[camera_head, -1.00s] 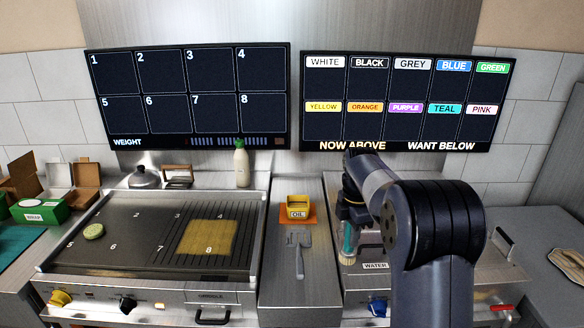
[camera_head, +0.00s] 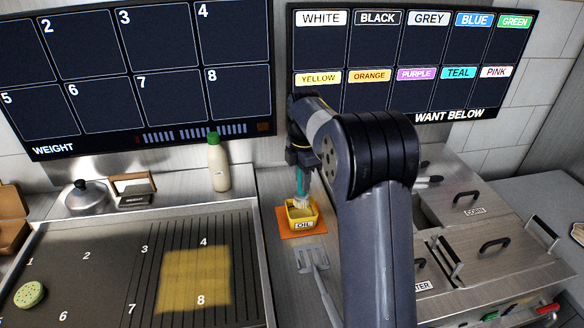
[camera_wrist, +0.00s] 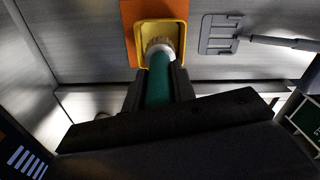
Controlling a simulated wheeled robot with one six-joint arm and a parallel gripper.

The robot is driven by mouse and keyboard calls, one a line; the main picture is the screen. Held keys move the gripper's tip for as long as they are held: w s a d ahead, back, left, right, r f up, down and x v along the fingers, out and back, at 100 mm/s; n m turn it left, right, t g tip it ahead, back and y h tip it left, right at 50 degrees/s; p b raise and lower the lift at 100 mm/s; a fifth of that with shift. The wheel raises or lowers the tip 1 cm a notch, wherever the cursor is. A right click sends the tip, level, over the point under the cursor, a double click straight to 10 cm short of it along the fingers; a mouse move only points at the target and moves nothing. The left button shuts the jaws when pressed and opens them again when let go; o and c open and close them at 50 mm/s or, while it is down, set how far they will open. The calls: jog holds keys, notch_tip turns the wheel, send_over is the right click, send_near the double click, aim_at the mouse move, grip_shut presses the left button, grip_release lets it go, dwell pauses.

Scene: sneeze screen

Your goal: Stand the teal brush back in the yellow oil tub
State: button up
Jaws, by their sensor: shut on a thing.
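The teal brush (camera_head: 301,180) hangs upright, bristles down, from my gripper (camera_head: 300,160). My gripper is shut on its handle. The yellow oil tub (camera_head: 304,222), labelled OIL, stands on an orange mat (camera_head: 287,232) on the steel counter. The bristles are at the tub's opening, over its back part. In the wrist view the teal handle (camera_wrist: 158,85) lies between the fingers of my gripper (camera_wrist: 158,88), and the pale bristles show against the inside of the yellow tub (camera_wrist: 174,32). I cannot tell whether the bristles touch the tub's floor.
A grey slotted spatula (camera_head: 312,258) lies just in front of the tub. A pale bottle with a green cap (camera_head: 218,165) stands behind the griddle (camera_head: 105,300) to the left. Lidded steel wells (camera_head: 480,225) lie to the right. Two screens hang behind.

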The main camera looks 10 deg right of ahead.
aim_at(302, 196)
jog(key=shift+r+p, duration=0.1)
jog(key=shift+p, duration=0.25)
jog(key=shift+f+b, duration=1.7)
jog(key=shift+f, duration=1.25)
jog(key=shift+f+b, duration=0.3)
jog(key=shift+f, duration=0.35)
jog(key=o, duration=1.1)
jog(key=shift+c, duration=0.2)
jog(key=shift+r, duration=0.1)
notch_tip(302, 196, up, 11)
jog(key=shift+f, duration=0.15)
